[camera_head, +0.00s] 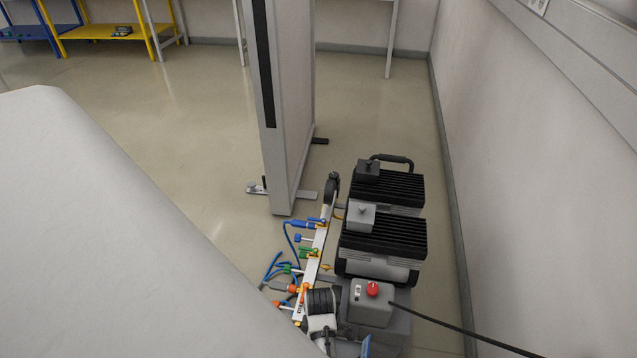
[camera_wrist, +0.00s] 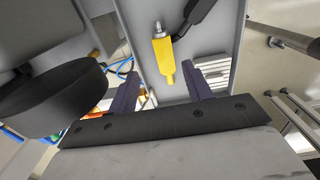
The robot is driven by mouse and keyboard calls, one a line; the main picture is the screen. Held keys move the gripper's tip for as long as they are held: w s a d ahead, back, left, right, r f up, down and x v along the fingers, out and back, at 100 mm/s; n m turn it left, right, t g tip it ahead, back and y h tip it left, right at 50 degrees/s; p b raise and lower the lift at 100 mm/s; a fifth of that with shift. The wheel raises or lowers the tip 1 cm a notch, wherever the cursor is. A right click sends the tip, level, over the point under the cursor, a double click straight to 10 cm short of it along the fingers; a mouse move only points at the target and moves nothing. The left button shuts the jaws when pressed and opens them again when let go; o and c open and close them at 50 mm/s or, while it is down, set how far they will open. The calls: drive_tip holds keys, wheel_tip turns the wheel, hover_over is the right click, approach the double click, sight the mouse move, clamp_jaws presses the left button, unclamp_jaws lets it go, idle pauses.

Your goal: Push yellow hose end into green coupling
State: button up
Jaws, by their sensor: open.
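In the wrist view my gripper (camera_wrist: 160,88) is open, with its two dark purple fingers spread apart. A yellow fitting with a metal tip (camera_wrist: 162,50) lies beyond and between the fingers against a grey panel. It looks like the yellow hose end, and I see no contact with the fingers. In the head view a green coupling (camera_head: 307,254) sits on the pale rail (camera_head: 317,244), between a blue coupling (camera_head: 305,224) above and orange ones (camera_head: 304,288) below. My gripper cannot be made out in the head view.
Grey machines with black ribbed tops (camera_head: 385,238) stand right of the rail. A grey box with a red button (camera_head: 372,290) is in front, trailing a black cable (camera_head: 460,335). Blue hoses (camera_head: 270,270) hang left of the rail.

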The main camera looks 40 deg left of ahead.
drive_tip(key=shift+f, duration=0.3)
drive_tip(key=f, duration=0.3)
drive_tip(key=s+f+p, duration=0.1)
drive_tip(key=f, duration=0.1)
drive_tip(key=shift+f, duration=0.1)
drive_tip(key=c, duration=1)
drive_tip(key=shift+r+p, duration=1.3)
drive_tip(key=shift+r, duration=8.8)
